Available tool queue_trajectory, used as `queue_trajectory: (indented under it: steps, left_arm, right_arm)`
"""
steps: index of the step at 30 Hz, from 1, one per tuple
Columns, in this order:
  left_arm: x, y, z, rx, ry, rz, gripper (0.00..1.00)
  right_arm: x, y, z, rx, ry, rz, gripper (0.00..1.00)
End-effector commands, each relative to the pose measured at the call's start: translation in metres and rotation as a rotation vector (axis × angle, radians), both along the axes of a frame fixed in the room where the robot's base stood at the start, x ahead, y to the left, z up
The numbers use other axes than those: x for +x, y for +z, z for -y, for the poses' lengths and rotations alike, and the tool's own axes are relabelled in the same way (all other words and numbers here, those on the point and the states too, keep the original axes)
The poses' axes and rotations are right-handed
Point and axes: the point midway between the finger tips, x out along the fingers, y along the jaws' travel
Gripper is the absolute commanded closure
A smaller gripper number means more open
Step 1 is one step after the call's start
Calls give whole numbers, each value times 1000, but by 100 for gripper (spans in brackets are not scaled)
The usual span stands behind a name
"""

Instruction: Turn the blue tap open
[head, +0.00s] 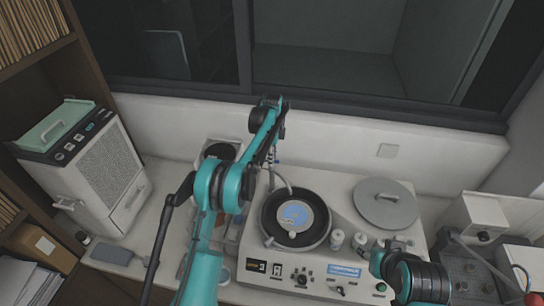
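A thin hose or pipe (281,180) rises behind the bowl's left side. A very small bluish part (277,162) shows near its top; it may be the blue tap, but it is too small to tell how it is turned. My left gripper (270,156) points down beside this part, partly hidden by my own arm. Its fingers are too small to read, and I cannot tell whether they touch it. My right gripper (381,255) is low at the right, its fingers unclear.
A pale boxy appliance (95,170) stands at the left. A grey box device (480,215) is at the right. The wall and window sill close off the back.

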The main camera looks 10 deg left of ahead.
Motion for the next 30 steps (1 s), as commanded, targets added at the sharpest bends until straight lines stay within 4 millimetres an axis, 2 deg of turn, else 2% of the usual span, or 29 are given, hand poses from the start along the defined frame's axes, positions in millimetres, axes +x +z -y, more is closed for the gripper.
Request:
queue_trajectory:
  steps: [4,7,8,20,30]
  left_arm:
    - [0,0,0,0,0,0,72]
    - [0,0,0,0,0,0,99]
    - [0,0,0,0,0,0,100]
    - [0,0,0,0,29,1,100]
    - [0,-2,0,0,235,2,100]
  right_arm:
    - [0,0,0,0,0,0,60]
    - [0,0,0,0,0,0,60]
    - [0,0,0,0,0,0,60]
    - [0,-4,0,0,0,0,60]
    - [0,-25,0,0,0,0,60]
